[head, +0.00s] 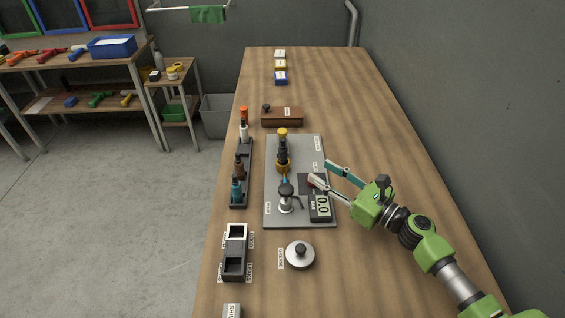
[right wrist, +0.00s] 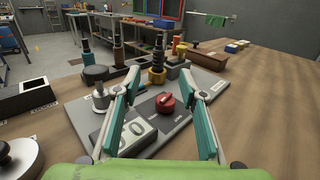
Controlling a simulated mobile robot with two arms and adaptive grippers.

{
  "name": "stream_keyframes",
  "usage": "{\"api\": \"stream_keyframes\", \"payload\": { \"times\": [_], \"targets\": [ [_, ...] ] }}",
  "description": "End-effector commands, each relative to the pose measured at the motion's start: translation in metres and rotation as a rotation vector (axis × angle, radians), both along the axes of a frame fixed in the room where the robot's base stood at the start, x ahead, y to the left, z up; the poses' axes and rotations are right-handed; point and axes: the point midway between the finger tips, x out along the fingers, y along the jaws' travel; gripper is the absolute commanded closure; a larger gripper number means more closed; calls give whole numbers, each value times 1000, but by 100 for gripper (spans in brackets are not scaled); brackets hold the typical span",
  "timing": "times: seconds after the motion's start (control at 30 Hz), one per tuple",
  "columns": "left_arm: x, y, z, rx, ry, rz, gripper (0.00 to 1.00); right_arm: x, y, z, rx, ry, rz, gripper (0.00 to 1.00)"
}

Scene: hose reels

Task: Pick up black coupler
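A black coupler body (head: 283,154) with a yellow top and yellow base stands upright on the grey plate (head: 306,149). The yellow and black piece also shows in the right wrist view (right wrist: 158,62), beyond the fingers. I cannot tell for certain that this is the named coupler. My right gripper (head: 320,171) is open and empty, above the right part of the plate. In the right wrist view its fingers (right wrist: 161,76) are spread, with the red knob (right wrist: 165,102) showing between them. My left gripper is not in view.
A black rack (head: 246,147) with several upright fittings stands left of the plate. A black-topped press (head: 286,190) and a digital readout (head: 320,206) sit on the plate. A brown block (head: 282,116) lies behind. The table's right side is mostly clear.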

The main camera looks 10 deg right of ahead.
Motion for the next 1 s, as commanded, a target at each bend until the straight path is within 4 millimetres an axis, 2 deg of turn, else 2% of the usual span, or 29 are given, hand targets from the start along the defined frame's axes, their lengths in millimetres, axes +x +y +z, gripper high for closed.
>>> {"api": "stream_keyframes", "payload": {
  "times": [0.03, 0.1, 0.23, 0.53, 0.83, 1.0],
  "targets": [
    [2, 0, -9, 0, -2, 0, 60, 0, 0, -9, 0, 0, 0, 62],
    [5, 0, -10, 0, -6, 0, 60, 2, 1, -10, 1, -1, 0, 62],
    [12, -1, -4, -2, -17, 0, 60, 14, 9, -7, 2, -2, 0, 62],
    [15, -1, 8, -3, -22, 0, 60, 60, 40, -7, 2, -2, -1, 62],
    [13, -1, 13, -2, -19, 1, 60, 79, 54, -8, 2, 0, 0, 62],
    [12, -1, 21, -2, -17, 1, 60, 98, 68, -9, 2, 0, 0, 62]
  ]
}}
